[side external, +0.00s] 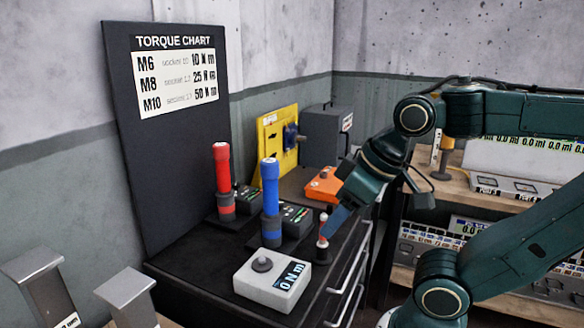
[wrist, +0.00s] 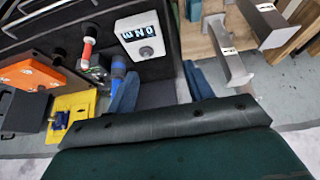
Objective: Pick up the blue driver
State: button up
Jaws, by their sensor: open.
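The blue driver (side external: 270,189) stands upright in a dark holder on the black bench top, behind the white torque tester (side external: 272,283). In the wrist view the blue driver (wrist: 118,67) shows just beyond the tip of my left finger, partly hidden by it. My gripper (side external: 338,218) is to the right of the driver in the side view, its blue fingers pointing down-left. In the wrist view my gripper (wrist: 160,82) is open, with a wide empty gap between the fingers. The driver is not between them.
A red driver (side external: 222,175) stands left of the blue one. A small red-and-white tool (side external: 323,230) stands close to my fingers. An orange box (side external: 323,184), a yellow panel (side external: 277,140) and a grey cabinet (side external: 322,135) are behind. Metal brackets (side external: 127,292) stand front left.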

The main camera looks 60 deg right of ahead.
jog(key=shift+o, duration=1.2)
